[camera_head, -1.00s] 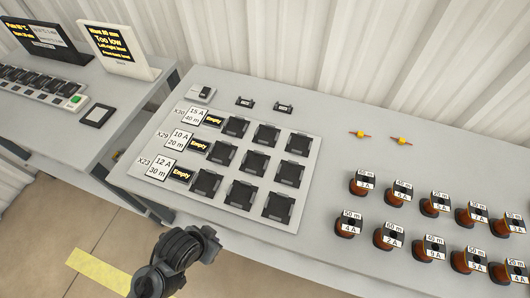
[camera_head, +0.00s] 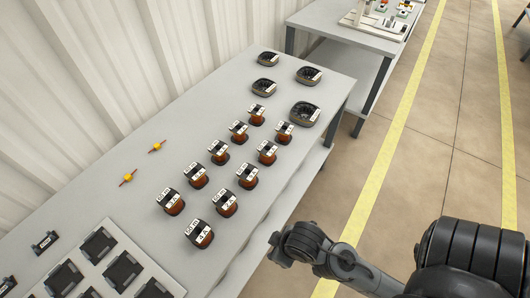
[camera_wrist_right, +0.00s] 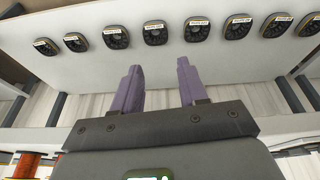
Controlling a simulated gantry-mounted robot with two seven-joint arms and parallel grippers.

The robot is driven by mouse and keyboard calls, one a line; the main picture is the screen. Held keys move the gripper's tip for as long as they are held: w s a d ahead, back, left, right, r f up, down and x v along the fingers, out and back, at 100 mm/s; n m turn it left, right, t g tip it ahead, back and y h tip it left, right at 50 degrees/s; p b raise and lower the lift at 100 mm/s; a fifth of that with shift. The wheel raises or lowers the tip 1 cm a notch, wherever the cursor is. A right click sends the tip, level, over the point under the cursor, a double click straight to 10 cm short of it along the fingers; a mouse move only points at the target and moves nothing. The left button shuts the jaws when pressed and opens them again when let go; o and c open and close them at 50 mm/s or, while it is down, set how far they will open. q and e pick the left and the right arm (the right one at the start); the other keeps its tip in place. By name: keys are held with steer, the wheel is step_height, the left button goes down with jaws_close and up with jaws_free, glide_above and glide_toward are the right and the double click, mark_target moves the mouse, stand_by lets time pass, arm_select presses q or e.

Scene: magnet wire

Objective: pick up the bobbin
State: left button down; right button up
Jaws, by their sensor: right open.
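Several bobbins with copper-coloured windings, dark tops and white labels stand upright in two rows on the grey table. The nearest two are a front-row bobbin (camera_head: 200,233) and a back-row bobbin (camera_head: 171,202). The far end of the rows has a bobbin (camera_head: 257,115) near dark rounded pieces. My right gripper (camera_wrist_right: 158,85) shows in the right wrist view, with its two purple fingers apart and nothing between them. In the head view, only dark links of my arm show at the lower right, off the table's front edge. My left gripper is not in view.
Dark rounded pieces (camera_head: 305,114) stand at the table's far end; similar labelled ones (camera_wrist_right: 155,33) line the top of the wrist view. Two small orange parts (camera_head: 157,147) lie near the wall. A slotted board (camera_head: 142,262) is at lower left. Another table (camera_head: 340,33) stands beyond.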

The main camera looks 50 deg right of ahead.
steer(key=o, duration=0.6)
steer(key=shift+c, duration=0.2)
